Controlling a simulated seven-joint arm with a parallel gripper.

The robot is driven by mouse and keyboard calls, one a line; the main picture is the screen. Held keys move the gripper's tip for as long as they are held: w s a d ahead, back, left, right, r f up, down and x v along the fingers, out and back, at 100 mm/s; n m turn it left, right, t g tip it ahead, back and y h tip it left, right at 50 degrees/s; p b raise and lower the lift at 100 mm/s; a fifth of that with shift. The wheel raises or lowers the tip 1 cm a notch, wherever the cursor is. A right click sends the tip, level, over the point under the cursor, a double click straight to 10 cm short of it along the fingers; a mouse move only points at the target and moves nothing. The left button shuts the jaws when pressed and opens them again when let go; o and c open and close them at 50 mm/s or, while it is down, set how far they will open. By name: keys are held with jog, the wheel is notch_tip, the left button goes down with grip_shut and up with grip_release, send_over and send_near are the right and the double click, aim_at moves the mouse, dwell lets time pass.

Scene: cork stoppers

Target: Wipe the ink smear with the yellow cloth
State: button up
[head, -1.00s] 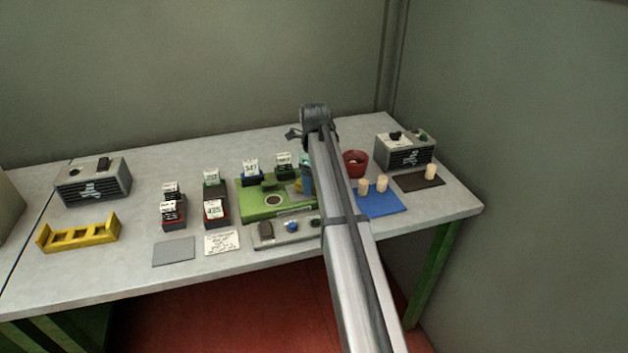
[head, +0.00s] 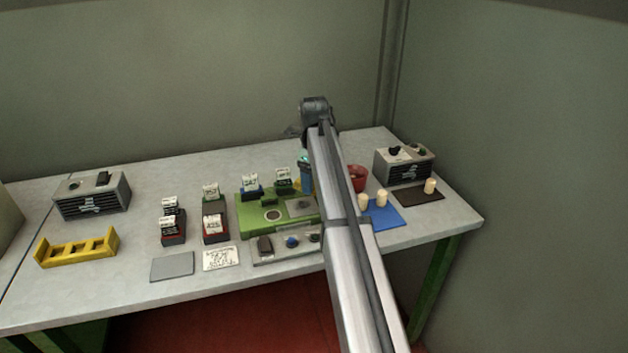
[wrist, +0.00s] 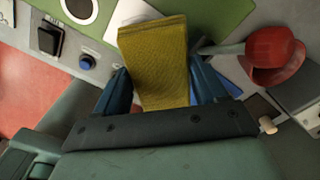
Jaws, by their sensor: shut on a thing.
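My gripper (wrist: 158,88) is shut on the yellow cloth (wrist: 155,55), which hangs out between its blue fingers in the wrist view. In the head view my gripper (head: 306,178) is over the back right of the green board (head: 256,227), partly hidden by my arm. A bit of the yellow cloth (head: 296,185) shows at its left. A grey plate (head: 301,206) with a darker patch lies on the right part of the board, in front of my gripper. I cannot tell whether the patch is the ink smear. The cloth looks raised, but its contact below is unclear.
A red cup (head: 358,177) stands right of my arm. Pale corks stand on the blue mat (head: 386,219) and brown mat (head: 412,193). A switch panel (head: 275,252) lies in front of the board. Card holders (head: 214,232) and a yellow rack (head: 78,250) are left.

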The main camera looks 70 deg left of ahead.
jog(key=shift+r, duration=0.1)
jog(key=shift+r, duration=1.4)
jog(key=w+d+f+n, duration=0.1)
jog(key=w+d+f, duration=0.1)
jog(key=w+d, duration=0.75)
jog(key=w+d+f+n, duration=0.1)
jog(key=w+d+f, duration=0.1)
jog(key=w+d, duration=0.75)
jog(key=w+d+f+n, duration=0.2)
jog(key=w+d+f, duration=0.1)
jog(key=w+d, duration=1.6)
jog(key=w+d+f+n, duration=0.1)
jog(key=w+d+f, duration=0.15)
jog(key=d, duration=1.15)
jog(key=w+d+f+n, duration=0.1)
jog(key=d+f, duration=0.2)
jog(key=d, duration=1.1)
jog(key=w+d+f+n, duration=0.1)
jog(key=d+f, duration=0.2)
jog(key=d, duration=1.1)
jog(key=d+f+n, duration=0.1)
jog(key=d+f, duration=0.2)
jog(key=d, duration=0.3)
jog(key=s+d+f+n, duration=0.1)
jog(key=d+f, duration=0.3)
jog(key=d, duration=0.3)
jog(key=shift+s+f, duration=0.15)
